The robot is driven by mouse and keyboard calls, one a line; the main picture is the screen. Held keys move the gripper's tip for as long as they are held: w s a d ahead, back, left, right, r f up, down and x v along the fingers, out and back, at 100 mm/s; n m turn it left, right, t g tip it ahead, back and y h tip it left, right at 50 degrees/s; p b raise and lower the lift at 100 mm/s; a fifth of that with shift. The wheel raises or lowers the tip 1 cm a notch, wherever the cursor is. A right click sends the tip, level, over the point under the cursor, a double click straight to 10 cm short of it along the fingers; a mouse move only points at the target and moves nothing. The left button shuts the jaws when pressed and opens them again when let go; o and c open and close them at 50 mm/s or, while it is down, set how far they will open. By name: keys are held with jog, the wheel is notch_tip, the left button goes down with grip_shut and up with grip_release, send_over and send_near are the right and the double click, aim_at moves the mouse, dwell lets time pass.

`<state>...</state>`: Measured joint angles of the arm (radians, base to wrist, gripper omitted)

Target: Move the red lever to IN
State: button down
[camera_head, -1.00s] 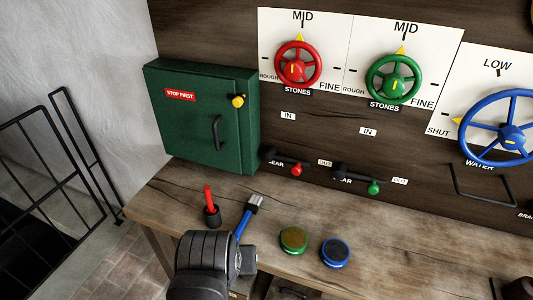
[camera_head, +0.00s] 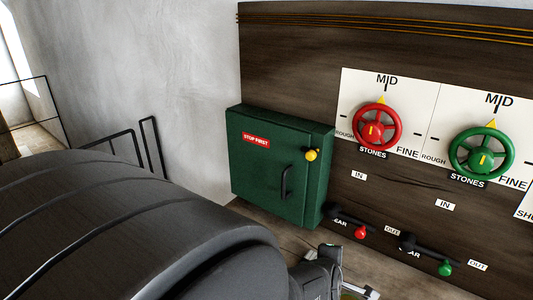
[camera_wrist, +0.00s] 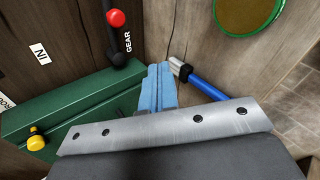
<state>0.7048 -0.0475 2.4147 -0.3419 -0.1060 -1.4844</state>
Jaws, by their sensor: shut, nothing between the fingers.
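The red lever is a black arm with a red knob (camera_head: 360,232) low on the dark wood panel. It points right, its knob beside the OUT label (camera_head: 392,230); the IN label (camera_head: 359,175) is above. In the wrist view the red knob (camera_wrist: 117,18) is at the top and the IN label (camera_wrist: 39,54) at the left. My gripper (camera_wrist: 158,72) has its two blue fingers together, with nothing between them. It appears apart from the lever. In the head view my arm fills the lower left, and the fingertips cannot be made out.
A green cabinet (camera_head: 268,165) stands left of the levers, with a yellow knob (camera_head: 311,155). A similar green-knobbed lever (camera_head: 445,268) is to the right. A blue-handled brush (camera_wrist: 208,88) lies near my fingers, and a green-rimmed tin (camera_wrist: 247,12) is beyond it.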

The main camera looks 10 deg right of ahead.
jog(key=w+d+f+n+t, duration=0.2)
jog(key=w+d+f+n, duration=0.1)
jog(key=n, duration=0.8)
jog(key=shift+w+d+f+t, duration=0.4)
jog(key=shift+d+f, duration=0.4)
jog(key=shift+d, duration=0.1)
jog(key=x, duration=1)
jog(key=shift+a, duration=0.15)
jog(key=shift+s+d+r, duration=0.1)
jog(key=shift+d+r, duration=0.2)
jog(key=shift+r, duration=0.2)
jog(key=shift+s+d+r, duration=0.1)
jog(key=shift+d+r, duration=0.2)
jog(key=shift+r, duration=0.2)
jog(key=shift+s+d+r, duration=0.1)
jog(key=shift+d+r, duration=0.3)
jog(key=shift+r, duration=0.3)
